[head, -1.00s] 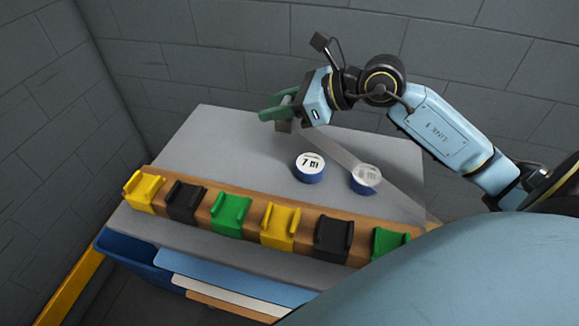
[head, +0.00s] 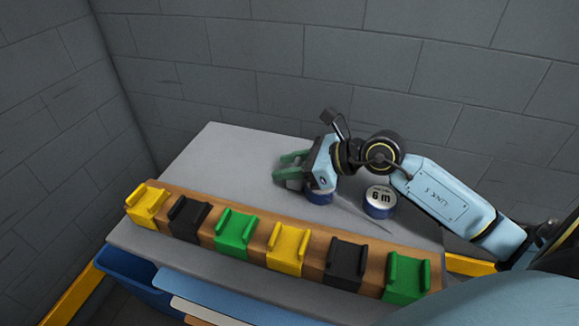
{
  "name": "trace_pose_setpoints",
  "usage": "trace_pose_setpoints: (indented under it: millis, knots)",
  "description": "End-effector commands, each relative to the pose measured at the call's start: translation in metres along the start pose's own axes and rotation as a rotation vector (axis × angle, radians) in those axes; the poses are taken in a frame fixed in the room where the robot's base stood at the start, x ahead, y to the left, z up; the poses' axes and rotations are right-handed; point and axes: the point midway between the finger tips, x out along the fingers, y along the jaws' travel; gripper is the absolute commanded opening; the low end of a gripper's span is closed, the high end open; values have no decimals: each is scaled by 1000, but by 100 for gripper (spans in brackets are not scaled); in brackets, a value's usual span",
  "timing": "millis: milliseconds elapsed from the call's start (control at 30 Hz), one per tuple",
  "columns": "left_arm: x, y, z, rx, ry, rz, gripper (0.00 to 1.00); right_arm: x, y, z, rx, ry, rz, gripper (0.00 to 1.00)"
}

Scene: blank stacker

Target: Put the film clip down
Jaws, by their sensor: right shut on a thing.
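My right gripper (head: 287,166) is low over the back part of the grey table (head: 222,150), its green fingers pointing left. It is shut on a small grey piece (head: 286,174), which I take to be the film clip; the fingers hide much of it. I cannot tell whether it touches the table. My left gripper is not in view.
One blue roll (head: 320,197) is partly hidden under my right gripper. Another, labelled "6 m" (head: 381,201), stands to its right. A wooden rail (head: 263,236) with several yellow, black and green blocks runs along the front. The table's back left is clear.

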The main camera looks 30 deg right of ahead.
Motion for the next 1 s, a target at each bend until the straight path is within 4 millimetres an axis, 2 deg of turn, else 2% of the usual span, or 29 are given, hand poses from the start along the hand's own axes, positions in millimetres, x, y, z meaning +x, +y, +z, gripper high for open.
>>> trace_pose_setpoints:
  millis: [367, 400, 533, 933, 1000]
  knots:
    - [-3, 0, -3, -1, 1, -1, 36, 1, 0, -2, 0, -1, 0, 10]
    - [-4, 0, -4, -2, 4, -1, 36, 1, 0, -2, 0, 0, 0, 40]
    - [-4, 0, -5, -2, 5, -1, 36, 1, 0, -2, 0, 0, 0, 57]
    - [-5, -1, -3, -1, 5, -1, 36, 0, 0, 1, -1, 0, 0, 58]
    - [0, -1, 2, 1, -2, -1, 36, -7, 0, 0, 0, 3, -2, 58]
